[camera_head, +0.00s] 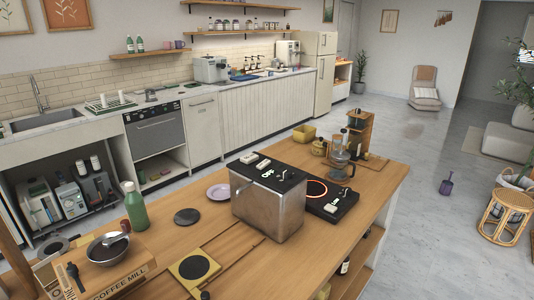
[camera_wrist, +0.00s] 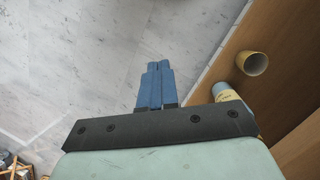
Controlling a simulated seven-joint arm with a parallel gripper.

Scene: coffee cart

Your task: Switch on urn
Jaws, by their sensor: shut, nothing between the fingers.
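A boxy steel appliance with a black top (camera_head: 268,212), which looks like the urn, stands on the wooden table in the head view. Its top carries white lettering that seems to read OFF and small pale parts; the switch position is too small to tell. My gripper (camera_wrist: 154,68) shows only in the wrist view. Its blue fingers are together with nothing between them, over the pale floor and beside wooden furniture. The urn is not in the wrist view.
A black hot plate (camera_head: 330,204) with a glowing red ring and a glass pot (camera_head: 340,163) stand close to the urn's right. A green bottle (camera_head: 135,208) and metal bowl (camera_head: 107,248) are at left. A yellow cup (camera_wrist: 252,63) lies right of my fingers.

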